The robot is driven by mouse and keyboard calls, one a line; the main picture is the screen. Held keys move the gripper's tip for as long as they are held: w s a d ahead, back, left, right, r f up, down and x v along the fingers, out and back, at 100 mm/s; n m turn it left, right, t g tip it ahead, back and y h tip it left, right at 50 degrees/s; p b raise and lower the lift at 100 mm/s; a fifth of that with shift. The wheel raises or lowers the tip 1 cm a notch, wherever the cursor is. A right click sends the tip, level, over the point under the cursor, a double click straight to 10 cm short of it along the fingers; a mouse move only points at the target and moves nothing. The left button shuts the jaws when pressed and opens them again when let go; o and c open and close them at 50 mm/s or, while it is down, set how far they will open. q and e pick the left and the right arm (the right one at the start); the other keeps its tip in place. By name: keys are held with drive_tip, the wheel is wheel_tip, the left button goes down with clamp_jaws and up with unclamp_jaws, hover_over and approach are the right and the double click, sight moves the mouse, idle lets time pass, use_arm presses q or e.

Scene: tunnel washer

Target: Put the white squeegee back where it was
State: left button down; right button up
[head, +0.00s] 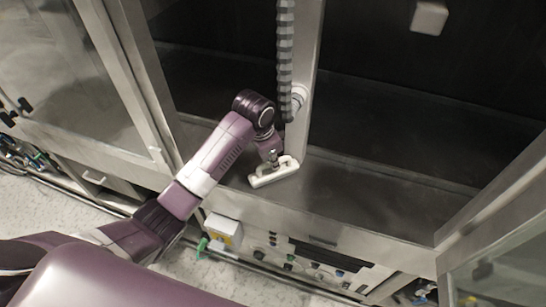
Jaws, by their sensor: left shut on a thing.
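The white squeegee (272,176) is at the front ledge of the washer's open chamber, near the middle post. My left gripper (274,162) reaches it from above and is shut on it. Much of the gripper is small and partly hidden by the wrist and the squeegee. I cannot tell whether the squeegee touches the ledge or hangs just above it. My right gripper does not show.
A grey ribbed hose (285,50) hangs along the metal middle post (308,70). A white block (429,17) is on the dark back wall at upper right. Glass doors stand left (70,70) and lower right. The chamber floor (370,190) to the right is clear.

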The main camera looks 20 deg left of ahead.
sight(268, 176)
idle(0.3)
use_arm(q)
drive_tip(key=c, duration=1.9)
unclamp_jaws()
drive_tip(key=shift+c, duration=0.2)
drive_tip(key=b+v, duration=0.2)
drive_tip(key=v, duration=1)
drive_tip(key=shift+s, duration=0.1)
